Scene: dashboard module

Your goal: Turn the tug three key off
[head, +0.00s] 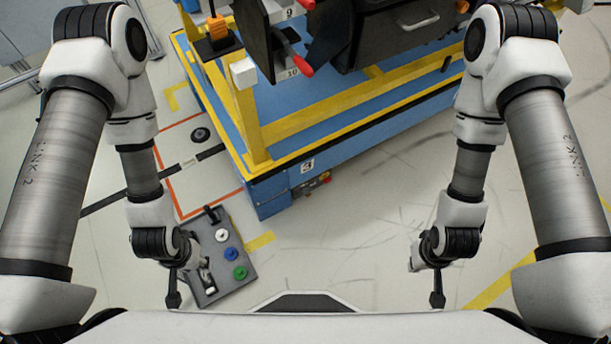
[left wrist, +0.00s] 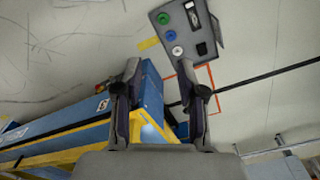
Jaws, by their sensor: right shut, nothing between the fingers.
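A blue and yellow tug (head: 268,196) stands ahead of me, with a white label (head: 307,166) that seems to read 3. On its low front face sits a small red and yellow control (head: 325,178); a key and its position are too small to make out. The tug's blue body (left wrist: 70,142) also shows in the left wrist view. My left gripper (head: 173,297) hangs beside a grey panel box; in the left wrist view its fingers (left wrist: 168,82) are apart with nothing between them. My right gripper (head: 437,299) is shut and empty, over bare floor, apart from the tug.
The grey panel box (head: 209,285) with white, blue and green knobs is at lower left; it shows at the top of the left wrist view (left wrist: 208,48). Black bins (head: 400,62) and red-handled parts sit on the tug. The floor between my arms is mostly clear.

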